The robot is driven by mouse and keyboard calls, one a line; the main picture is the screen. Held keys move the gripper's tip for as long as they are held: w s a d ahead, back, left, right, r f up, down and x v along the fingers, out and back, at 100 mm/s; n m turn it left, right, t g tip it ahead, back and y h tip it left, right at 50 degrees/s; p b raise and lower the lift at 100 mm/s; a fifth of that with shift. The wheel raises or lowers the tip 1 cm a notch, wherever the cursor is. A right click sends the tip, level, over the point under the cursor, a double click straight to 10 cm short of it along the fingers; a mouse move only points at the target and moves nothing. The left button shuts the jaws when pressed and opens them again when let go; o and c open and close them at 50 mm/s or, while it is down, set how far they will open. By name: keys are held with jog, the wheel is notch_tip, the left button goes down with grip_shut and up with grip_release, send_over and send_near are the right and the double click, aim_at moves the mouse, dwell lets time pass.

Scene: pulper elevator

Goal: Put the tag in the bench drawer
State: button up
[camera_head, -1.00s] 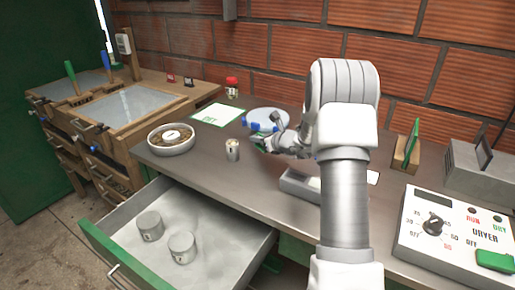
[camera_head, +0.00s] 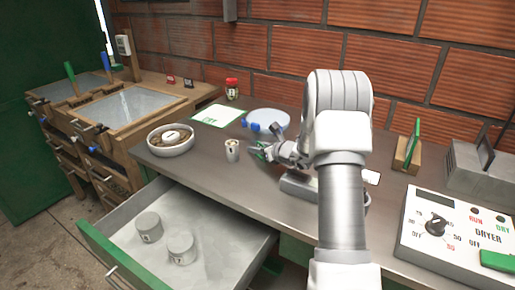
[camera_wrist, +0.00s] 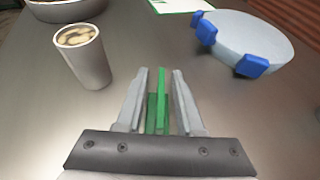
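I cannot tell whether the tag touches the bench. The bench drawer (camera_head: 120,258) with the green front stands pulled open below and to the left of the gripper. Two metal cans (camera_head: 149,227) (camera_head: 181,247) stand in it, and much of its floor is bare.
A small cup (camera_head: 232,150) stands just left of the gripper. A round bowl (camera_head: 170,140), a pale round dish with blue clips (camera_head: 268,118) and a red-lidded jar (camera_head: 232,89) are also on the bench. A dryer panel (camera_head: 455,235) is at the right.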

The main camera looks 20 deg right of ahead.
jog(key=shift+r, duration=0.2)
jog(key=p+v, duration=0.1)
jog(key=v, duration=0.9)
jog(key=shift+s+d+r, duration=0.15)
jog(key=shift+s+d, duration=0.05)
jog(key=shift+s, duration=0.1)
jog(key=shift+o, duration=0.4)
jog(key=shift+s+r+p, duration=0.25)
jog(key=shift+s+p, duration=0.1)
jog(key=shift+s, duration=0.15)
jog(key=a+r+n+g+y+p, duration=0.1)
jog(key=a+r+g+y+p, duration=0.1)
jog(key=a+r+g+p, duration=0.35)
jog(key=w+d+r+g+h+p, duration=0.25)
jog(key=d+r+h+p, duration=0.2)
jog(key=r, duration=0.25)
jog(key=shift+m+g, duration=0.4)
jog(key=shift+m, duration=0.1)
jog(key=x, duration=0.8)
jog(key=s+b+x, duration=0.1)
jog(key=x, duration=0.3)
jog(key=shift+a+f, duration=0.15)
jog(key=shift+f, duration=0.05)
jog(key=shift+d+x, duration=0.2)
jog(key=shift+x, duration=2.45)
jog(key=shift+w+d, duration=0.1)
grip_shut()
